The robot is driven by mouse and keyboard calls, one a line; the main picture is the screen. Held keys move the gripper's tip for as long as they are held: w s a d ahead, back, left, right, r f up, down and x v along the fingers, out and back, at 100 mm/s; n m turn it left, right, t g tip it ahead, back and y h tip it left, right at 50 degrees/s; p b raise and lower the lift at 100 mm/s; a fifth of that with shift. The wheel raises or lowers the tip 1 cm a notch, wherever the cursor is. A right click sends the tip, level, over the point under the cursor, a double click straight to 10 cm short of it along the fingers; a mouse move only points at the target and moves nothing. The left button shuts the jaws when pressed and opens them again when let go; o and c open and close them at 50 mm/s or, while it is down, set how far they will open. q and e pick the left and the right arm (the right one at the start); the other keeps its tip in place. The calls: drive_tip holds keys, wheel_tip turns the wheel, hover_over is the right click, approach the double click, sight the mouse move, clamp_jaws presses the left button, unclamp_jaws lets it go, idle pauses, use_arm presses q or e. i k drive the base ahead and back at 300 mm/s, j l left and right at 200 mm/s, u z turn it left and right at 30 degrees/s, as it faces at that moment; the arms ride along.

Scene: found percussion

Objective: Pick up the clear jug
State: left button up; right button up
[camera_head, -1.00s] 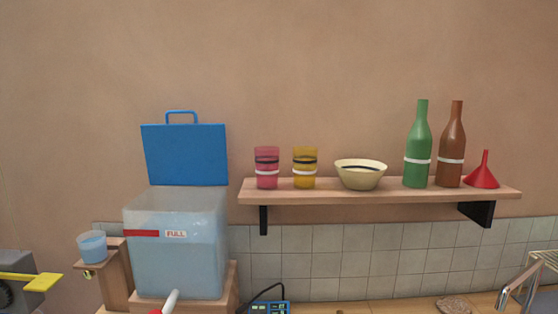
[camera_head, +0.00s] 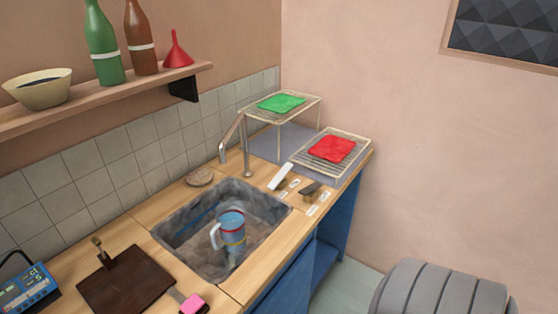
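The jug (camera_head: 232,229) stands in the sink basin (camera_head: 187,264) in the head view. It looks blue-tinted and see-through, with a white handle on its left side, a red band near the rim and a yellow band lower down. Its base is inside the basin, and I cannot tell whether it holds water. Neither of my grippers shows in the head view.
A tap (camera_head: 246,150) rises behind the sink. A wire rack (camera_head: 357,150) with a red cloth (camera_head: 331,148) stands to the right, near a green cloth (camera_head: 282,103). A brown board (camera_head: 125,286) lies left of the sink. A grey ribbed object (camera_head: 440,290) is at lower right.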

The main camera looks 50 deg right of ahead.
sight(230, 219)
drive_tip(key=z, duration=1.15)
drive_tip(key=u, duration=0.25)
drive_tip(key=i+l+u, duration=0.1)
drive_tip(key=l+u, duration=0.55)
drive_tip(key=u, duration=0.15)
drive_tip(key=l+u, duration=0.7)
drive_tip(key=u, duration=0.15)
